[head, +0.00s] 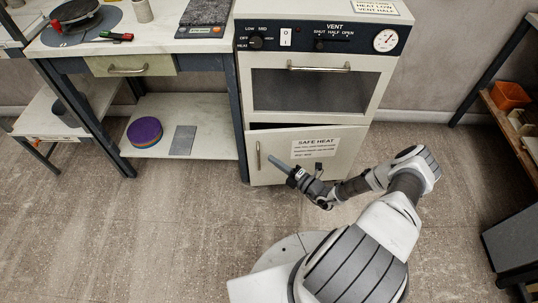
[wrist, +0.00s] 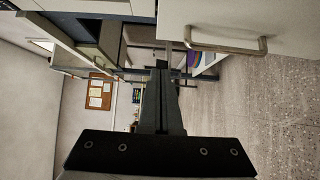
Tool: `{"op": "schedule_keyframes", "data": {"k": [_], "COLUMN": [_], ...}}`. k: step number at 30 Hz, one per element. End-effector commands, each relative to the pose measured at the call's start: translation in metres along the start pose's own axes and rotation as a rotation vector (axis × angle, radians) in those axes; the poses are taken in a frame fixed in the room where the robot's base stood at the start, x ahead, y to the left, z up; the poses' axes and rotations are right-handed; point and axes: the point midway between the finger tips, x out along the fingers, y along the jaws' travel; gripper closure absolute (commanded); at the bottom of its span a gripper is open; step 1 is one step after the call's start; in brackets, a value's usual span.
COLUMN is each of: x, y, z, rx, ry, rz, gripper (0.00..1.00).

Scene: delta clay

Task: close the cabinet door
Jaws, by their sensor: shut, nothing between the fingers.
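The cabinet door (head: 305,158) is the white lower door under the oven-like unit, with a SAFE HEAT label. A dark gap shows along its top, wider at the left, so it stands slightly ajar. Its bar handle (head: 258,157) is at the left edge. My gripper (head: 271,158) is shut and empty, in front of the door just right of the handle; I cannot tell whether it touches. In the wrist view, the door (wrist: 245,18) and handle (wrist: 228,47) are at upper right, and my gripper (wrist: 162,66) points past them to the left.
The upper oven door (head: 315,90) with its window is shut above. A workbench (head: 205,45) stands to the left, with a lower shelf (head: 160,147) holding purple discs (head: 145,131). A shelf rack (head: 510,125) stands at the right. Floor in front is clear.

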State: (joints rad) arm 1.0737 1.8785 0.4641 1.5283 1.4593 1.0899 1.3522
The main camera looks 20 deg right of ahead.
Motion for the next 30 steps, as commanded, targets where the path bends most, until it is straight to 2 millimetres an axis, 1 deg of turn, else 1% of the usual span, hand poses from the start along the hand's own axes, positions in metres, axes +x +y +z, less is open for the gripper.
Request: {"op": "schedule_keyframes", "data": {"k": [1,6,12,15,19,23,30], "x": [0.01,0.047,0.087,0.097,0.106,0.11,0.11], "y": [-0.001,-0.002,-0.003,-0.003,-0.002,-0.001,0.0], "z": [-0.001,-0.002,0.0,0.014,0.023,0.027,0.028], "rx": [0.0,-0.001,-0.002,-0.004,-0.003,-0.002,0.0], "ry": [0.003,0.005,0.004,0.002,0.002,0.002,0.002], "rz": [0.002,0.001,-0.001,-0.002,-0.003,-0.003,-0.003], "gripper": [1.0,1.0,1.0,1.0,1.0,1.0,1.0]}}
